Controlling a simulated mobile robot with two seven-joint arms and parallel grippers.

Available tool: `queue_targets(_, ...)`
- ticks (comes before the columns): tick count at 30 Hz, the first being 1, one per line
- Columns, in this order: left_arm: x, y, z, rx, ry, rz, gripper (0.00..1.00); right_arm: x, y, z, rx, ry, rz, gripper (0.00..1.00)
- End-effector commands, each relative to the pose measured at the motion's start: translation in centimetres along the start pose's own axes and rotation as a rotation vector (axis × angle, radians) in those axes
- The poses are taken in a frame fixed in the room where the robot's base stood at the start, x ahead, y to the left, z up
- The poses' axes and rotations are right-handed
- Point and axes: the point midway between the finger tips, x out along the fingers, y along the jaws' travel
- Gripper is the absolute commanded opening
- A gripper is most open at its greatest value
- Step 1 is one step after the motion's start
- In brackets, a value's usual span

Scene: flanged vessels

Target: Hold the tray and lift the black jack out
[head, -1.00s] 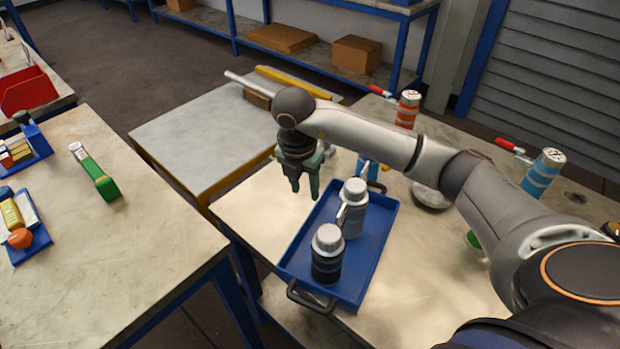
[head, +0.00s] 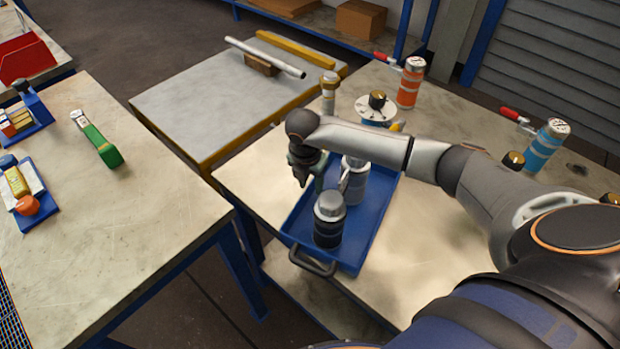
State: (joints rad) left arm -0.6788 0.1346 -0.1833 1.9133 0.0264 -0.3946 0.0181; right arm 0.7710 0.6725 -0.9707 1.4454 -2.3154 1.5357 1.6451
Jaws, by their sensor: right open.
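The blue tray (head: 370,235) lies on the right-hand workbench, its dark near handle (head: 312,266) facing me. The far end of the tray is behind my right arm. The black jack (head: 328,228), dark-bodied with a silver top, stands upright in the near part of the tray. A grey jack (head: 355,185) stands upright just behind it, partly covered by my arm. My right gripper (head: 309,180) is open and points down at the tray's left side, beside the grey jack and behind the black jack. I cannot tell whether it touches either. My left gripper is out of view.
A white round flange (head: 376,108) with a dark knob, an orange cylinder (head: 410,85) and a blue cylinder (head: 546,147) stand behind and right. A lower grey table (head: 215,105) bears a metal pipe (head: 265,58). The left workbench (head: 130,220) has free room.

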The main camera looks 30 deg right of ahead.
Motion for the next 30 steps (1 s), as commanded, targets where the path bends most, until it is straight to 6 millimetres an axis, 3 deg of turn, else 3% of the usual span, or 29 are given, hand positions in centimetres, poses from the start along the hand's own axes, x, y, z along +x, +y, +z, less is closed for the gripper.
queue_targets(5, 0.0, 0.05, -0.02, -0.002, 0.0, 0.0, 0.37, 0.0, 0.0, -0.02, -0.001, 0.0, 0.0, 0.42)
queue_targets(16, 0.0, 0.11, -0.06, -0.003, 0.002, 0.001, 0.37, -0.04, 0.0, 0.0, 0.0, 0.0, 0.0, 0.01)
queue_targets(30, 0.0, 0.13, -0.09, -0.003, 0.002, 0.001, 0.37, -0.06, -0.01, 0.02, 0.0, 0.0, 0.0, 0.0)
